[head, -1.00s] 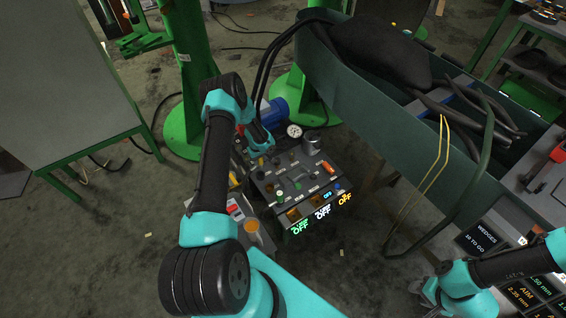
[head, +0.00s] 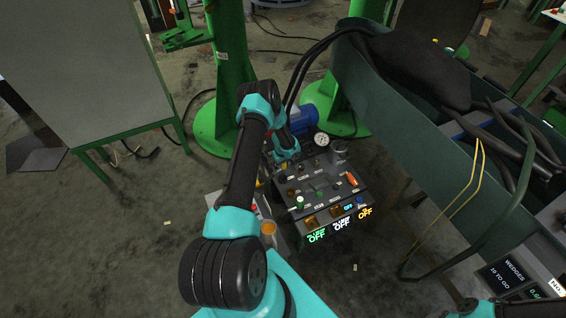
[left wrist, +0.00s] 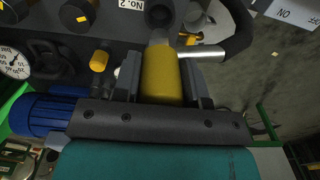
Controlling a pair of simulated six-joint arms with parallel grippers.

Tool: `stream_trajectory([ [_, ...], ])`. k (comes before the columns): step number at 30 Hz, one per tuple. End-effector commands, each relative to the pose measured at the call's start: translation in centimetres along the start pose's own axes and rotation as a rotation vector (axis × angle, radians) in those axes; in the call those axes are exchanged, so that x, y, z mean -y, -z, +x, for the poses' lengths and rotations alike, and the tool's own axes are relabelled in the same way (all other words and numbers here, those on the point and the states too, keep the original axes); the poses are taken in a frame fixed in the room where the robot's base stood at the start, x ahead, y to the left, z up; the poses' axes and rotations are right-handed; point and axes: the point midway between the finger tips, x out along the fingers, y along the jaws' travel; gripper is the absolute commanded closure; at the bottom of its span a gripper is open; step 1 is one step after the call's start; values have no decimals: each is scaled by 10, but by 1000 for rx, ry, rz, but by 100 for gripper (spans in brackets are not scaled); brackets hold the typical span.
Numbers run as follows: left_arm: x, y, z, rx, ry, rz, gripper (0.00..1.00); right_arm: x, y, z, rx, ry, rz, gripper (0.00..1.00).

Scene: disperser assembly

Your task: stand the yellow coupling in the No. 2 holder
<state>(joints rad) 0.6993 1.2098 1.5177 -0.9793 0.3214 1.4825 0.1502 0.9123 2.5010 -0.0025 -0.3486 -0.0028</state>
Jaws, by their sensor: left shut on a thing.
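In the left wrist view my left gripper (left wrist: 161,72) is shut on the yellow coupling (left wrist: 161,80), with one finger on each side of it. The coupling's narrower grey end points toward a dark round opening (left wrist: 159,14) beside the "NO. 2" label (left wrist: 130,4). I cannot tell whether the end is in the opening or short of it. In the head view my left gripper (head: 287,150) is at the back left of the dark control box (head: 325,190), and the coupling cannot be made out there. My right gripper is out of view.
A smaller yellow part (left wrist: 99,61) and a silver rod (left wrist: 205,53) are close to the gripper. A gauge (head: 321,139) and a blue motor (head: 303,116) stand behind the box. A green trough (head: 430,150) with black hoses flanks it on the right.

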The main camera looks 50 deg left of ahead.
Motion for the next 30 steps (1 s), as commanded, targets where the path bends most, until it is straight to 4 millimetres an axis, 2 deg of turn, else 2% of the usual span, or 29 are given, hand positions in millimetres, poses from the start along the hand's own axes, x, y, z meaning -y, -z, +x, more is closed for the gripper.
stream_trajectory([
  [15, 0, 0, 35, -1, -1, 1, 100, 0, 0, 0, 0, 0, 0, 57],
  [30, 0, 0, 38, -1, 0, 1, 100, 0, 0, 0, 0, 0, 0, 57],
])
